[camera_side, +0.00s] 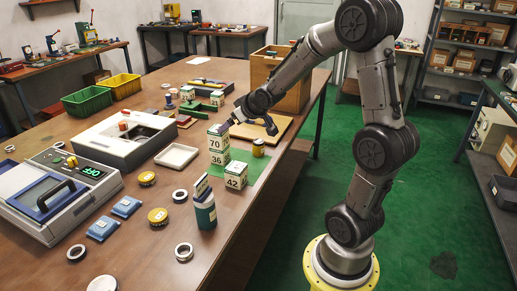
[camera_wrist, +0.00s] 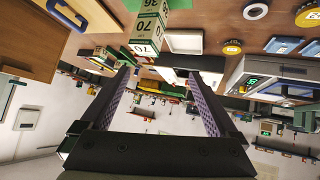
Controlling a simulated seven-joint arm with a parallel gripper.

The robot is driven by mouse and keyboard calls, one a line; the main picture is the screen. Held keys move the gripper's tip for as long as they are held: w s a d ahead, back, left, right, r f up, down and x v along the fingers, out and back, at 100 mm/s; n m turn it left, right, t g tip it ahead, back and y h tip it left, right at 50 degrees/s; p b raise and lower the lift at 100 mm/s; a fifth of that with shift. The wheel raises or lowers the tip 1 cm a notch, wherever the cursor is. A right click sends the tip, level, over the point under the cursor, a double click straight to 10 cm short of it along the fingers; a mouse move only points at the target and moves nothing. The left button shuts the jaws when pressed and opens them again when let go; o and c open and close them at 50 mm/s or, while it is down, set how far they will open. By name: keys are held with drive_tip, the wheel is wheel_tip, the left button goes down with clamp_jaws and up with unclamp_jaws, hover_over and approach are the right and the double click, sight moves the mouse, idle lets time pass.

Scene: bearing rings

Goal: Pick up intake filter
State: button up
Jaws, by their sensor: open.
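No part is marked as the intake filter, and I cannot tell for sure which one it is. Yellow-rimmed round parts lie on the bench: one near the blue packs (camera_side: 158,216), one farther back (camera_side: 147,178), and a small yellow can (camera_side: 258,147) beside the boxes. A yellow round part also shows in the wrist view (camera_wrist: 232,47). My gripper (camera_side: 250,122) is open and empty, above the bench beside the top of the box stack. In the wrist view its two fingers (camera_wrist: 157,75) are spread apart with nothing held between them.
A stack of white-and-green boxes (camera_side: 218,145) marked 70 and 36 stands close to my gripper; a box marked 42 (camera_side: 236,175) is beside it. A wooden crate (camera_side: 290,95) stands behind.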

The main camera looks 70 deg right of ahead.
drive_tip(key=w+d+f+m, duration=0.1)
drive_tip(key=d+f, duration=0.6)
drive_tip(key=d, duration=0.3)
drive_tip(key=m+t+h, duration=0.2)
drive_tip(key=t, duration=0.1)
approach(255, 141)
drive_tip(key=x, duration=0.3)
drive_tip(key=d+x, duration=0.1)
drive_tip(key=x, duration=0.1)
drive_tip(key=shift+s+f, duration=0.25)
drive_tip(key=shift+s, duration=0.05)
drive_tip(key=shift+x, duration=3.6)
drive_tip(key=c, duration=1.5)
